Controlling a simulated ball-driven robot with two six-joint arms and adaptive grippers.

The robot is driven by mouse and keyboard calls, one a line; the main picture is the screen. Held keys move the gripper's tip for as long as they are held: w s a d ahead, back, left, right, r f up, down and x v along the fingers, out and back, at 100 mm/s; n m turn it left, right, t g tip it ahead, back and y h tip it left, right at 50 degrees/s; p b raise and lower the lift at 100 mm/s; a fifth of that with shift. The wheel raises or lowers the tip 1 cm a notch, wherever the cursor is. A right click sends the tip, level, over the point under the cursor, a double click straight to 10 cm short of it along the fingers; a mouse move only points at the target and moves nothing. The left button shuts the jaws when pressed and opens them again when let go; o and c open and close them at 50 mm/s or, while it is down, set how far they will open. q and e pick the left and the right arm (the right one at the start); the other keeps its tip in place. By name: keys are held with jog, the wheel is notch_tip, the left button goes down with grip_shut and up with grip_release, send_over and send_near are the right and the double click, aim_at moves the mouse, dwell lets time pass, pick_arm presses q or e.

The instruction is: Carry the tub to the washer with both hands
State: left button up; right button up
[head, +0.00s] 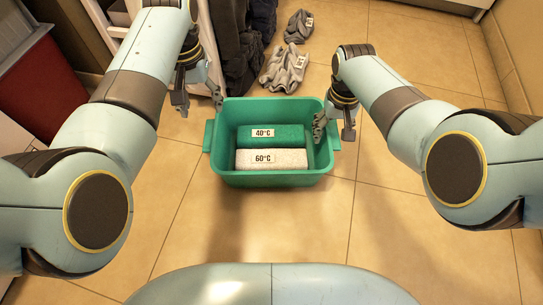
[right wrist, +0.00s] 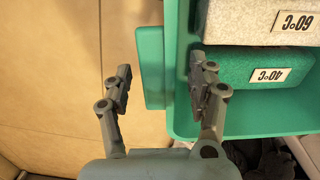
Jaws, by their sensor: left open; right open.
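The green tub (head: 270,179) stands on the tiled floor with a handle on its left (head: 207,136) and one on its right. My left gripper (head: 198,101) is open and empty near the tub's back left corner, behind the left handle. My right gripper (head: 333,130) is open at the tub's right side, one finger over the inside and one outside. In the right wrist view the tub's handle (right wrist: 152,82) lies between the open fingers of my right gripper (right wrist: 160,72); I cannot tell whether they touch.
In the tub lie a green cloth (head: 285,134) labelled 40°C and a white one (head: 292,158) labelled 60°C. Grey clothes (head: 285,68) lie on the floor behind it. Dark garments (head: 240,50) hang at the back left. A red bin (head: 40,88) stands left. Floor in front is clear.

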notch_tip(320, 180, up, 10)
jog(key=shift+r, duration=0.15)
dwell(0.6)
